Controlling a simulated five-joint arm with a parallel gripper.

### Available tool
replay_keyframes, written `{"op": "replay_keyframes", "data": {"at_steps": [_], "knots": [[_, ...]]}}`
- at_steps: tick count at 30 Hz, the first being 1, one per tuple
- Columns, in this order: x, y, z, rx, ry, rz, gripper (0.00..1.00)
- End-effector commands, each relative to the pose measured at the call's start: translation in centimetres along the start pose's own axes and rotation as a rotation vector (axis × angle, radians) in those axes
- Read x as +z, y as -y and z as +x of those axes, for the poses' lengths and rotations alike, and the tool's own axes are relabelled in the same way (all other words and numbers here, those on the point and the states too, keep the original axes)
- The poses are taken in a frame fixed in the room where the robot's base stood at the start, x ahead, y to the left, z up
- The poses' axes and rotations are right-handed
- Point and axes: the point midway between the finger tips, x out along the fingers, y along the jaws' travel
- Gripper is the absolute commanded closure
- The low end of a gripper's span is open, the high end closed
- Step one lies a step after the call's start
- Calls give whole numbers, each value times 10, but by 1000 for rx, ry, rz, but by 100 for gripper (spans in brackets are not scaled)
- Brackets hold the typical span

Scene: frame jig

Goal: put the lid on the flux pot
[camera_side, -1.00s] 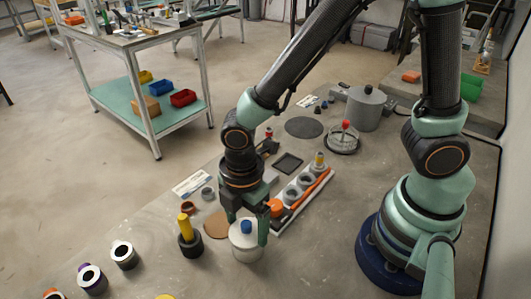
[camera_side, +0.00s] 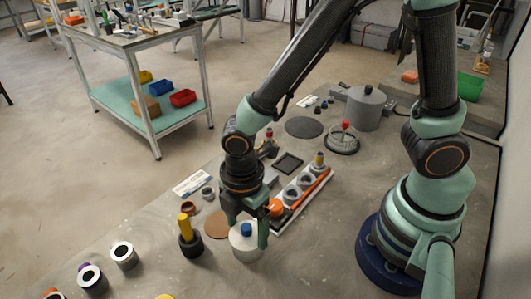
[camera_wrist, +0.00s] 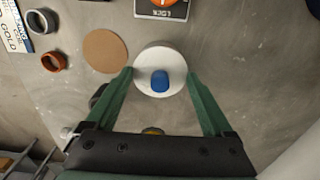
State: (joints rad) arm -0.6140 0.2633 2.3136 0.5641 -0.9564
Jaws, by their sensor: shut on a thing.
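The white lid with a blue knob (camera_side: 246,230) is between the fingers of my gripper (camera_side: 249,231). In the wrist view, the green fingers of my gripper (camera_wrist: 160,72) press on opposite sides of the round white lid (camera_wrist: 145,82), and the blue knob stands between them. The lid looks level and at the pot's top; I cannot make out a gap.
A brown round mat (camera_side: 216,224) lies just left of the pot. A black holder with a yellow-handled tool (camera_side: 189,240) stands further left. A tray with an orange item and grey cups (camera_side: 303,196) lies right and behind. Bare table lies in front.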

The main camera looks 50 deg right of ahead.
Motion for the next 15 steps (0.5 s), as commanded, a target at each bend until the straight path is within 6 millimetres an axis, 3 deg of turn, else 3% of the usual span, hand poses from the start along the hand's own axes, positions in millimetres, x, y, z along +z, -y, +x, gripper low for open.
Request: {"op": "replay_keyframes", "data": {"at_steps": [14, 15], "knots": [[0, 0, 4, 0, 0, 0, 67], [0, 0, 4, 0, 0, 0, 0]]}}
